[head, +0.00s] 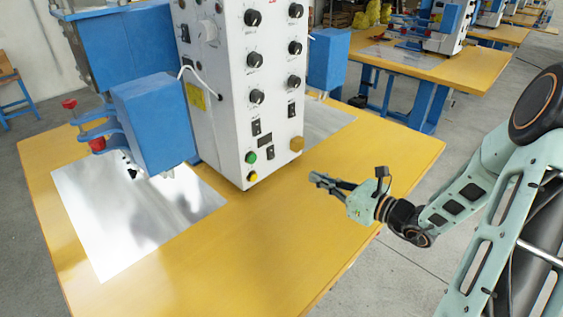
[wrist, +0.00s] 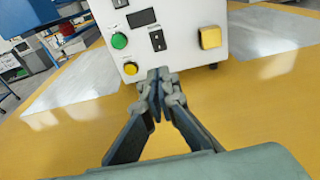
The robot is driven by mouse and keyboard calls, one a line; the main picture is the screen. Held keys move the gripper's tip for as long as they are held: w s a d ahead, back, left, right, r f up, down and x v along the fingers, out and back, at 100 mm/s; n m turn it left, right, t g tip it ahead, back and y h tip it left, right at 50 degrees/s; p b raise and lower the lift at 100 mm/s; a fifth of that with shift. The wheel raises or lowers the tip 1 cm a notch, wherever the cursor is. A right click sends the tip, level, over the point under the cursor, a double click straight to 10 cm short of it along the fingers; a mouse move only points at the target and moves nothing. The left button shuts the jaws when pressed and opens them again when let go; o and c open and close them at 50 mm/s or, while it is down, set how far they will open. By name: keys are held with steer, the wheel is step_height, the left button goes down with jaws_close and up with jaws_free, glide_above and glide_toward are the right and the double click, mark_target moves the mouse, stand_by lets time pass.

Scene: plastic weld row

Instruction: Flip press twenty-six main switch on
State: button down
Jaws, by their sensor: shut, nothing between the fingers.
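The white control box (head: 228,95) of the press stands on a yellow table. Low on its panel is a black rocker switch (head: 270,153), right of the green button (head: 250,157); this rocker also shows in the wrist view (wrist: 157,40). More black switches (head: 256,127) sit higher up. I cannot read which is the main switch or its position. My gripper (head: 316,179) is shut and empty, right of the box and above the table. In the wrist view its fingertips (wrist: 159,76) appear just below the rocker, seemingly apart from the panel.
A yellow button (wrist: 130,68) and a golden square knob (wrist: 210,38) flank the rocker. A blue press head (head: 152,117) and a shiny sheet (head: 125,235) lie left of the box. The table front (head: 240,265) is clear. Another press table (head: 425,66) stands behind.

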mark_target(273, 158)
steer(key=b+x, duration=0.2)
steer(key=x, duration=1.2)
steer(key=shift+a, duration=0.1)
steer(key=shift+w+a+f, duration=0.2)
steer(key=shift+w, duration=0.05)
